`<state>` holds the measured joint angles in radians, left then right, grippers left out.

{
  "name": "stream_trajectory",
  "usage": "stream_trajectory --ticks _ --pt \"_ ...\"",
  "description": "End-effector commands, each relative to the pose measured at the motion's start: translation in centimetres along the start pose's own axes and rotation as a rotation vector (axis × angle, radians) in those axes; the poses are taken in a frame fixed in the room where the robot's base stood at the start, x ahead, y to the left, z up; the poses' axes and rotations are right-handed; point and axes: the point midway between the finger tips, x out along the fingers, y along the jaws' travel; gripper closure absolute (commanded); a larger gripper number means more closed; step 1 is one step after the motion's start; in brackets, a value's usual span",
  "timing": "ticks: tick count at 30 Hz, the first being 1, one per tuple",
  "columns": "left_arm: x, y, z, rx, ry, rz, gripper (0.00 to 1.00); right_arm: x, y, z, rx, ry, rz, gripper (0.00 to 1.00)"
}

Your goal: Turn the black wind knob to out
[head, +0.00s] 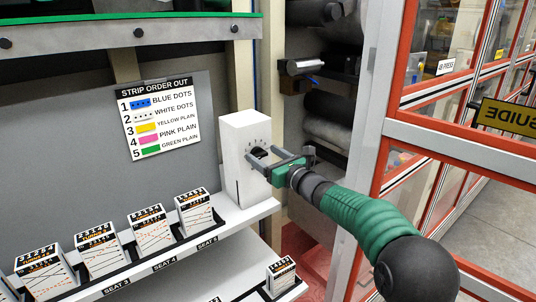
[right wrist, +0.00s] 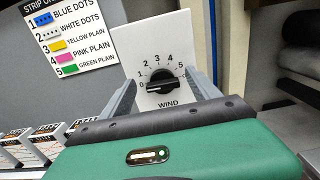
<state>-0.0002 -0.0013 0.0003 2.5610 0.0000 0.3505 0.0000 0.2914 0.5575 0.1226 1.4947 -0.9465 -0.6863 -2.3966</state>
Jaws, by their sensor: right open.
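The black wind knob (right wrist: 161,82) sits on the front face of a white box (right wrist: 150,40), above the word WIND. A numbered scale arcs over it. The knob's grip bar lies roughly level; I cannot tell which end is its pointer. In the head view the knob (head: 258,152) is partly hidden by my gripper. My right gripper (head: 264,158) is open in front of the box face. In the right wrist view its fingers (right wrist: 160,78) stand to the left and right of the knob, with gaps on both sides. My left gripper is not in view.
The white box stands at the right end of a shelf (head: 225,215) with several card stacks (head: 152,229) in seats. A STRIP ORDER OUT sign (head: 160,116) hangs behind. A red-framed glass partition (head: 390,120) stands to the right, close to my right arm.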

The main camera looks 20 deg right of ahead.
Motion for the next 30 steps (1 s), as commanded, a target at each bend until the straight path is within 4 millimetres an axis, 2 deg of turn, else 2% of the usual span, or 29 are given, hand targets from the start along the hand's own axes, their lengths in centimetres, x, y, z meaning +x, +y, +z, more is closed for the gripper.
stream_trajectory --ticks 6,9,18,20,30 --pt "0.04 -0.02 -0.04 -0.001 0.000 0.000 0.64 -0.08 -0.35 -0.40 0.003 0.005 -0.003 0.29" --pt "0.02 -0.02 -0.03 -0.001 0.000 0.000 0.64 -0.24 -0.48 -0.39 0.005 0.005 -0.003 0.46" --pt "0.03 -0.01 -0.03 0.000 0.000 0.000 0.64 -0.38 -0.57 -0.39 0.003 0.006 -0.005 0.85" --pt "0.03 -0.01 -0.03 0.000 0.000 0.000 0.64 -0.42 -0.63 -0.41 0.003 0.006 -0.006 0.91" --pt "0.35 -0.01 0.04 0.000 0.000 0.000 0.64 -0.45 -0.64 -0.55 0.055 0.007 -0.006 0.91"
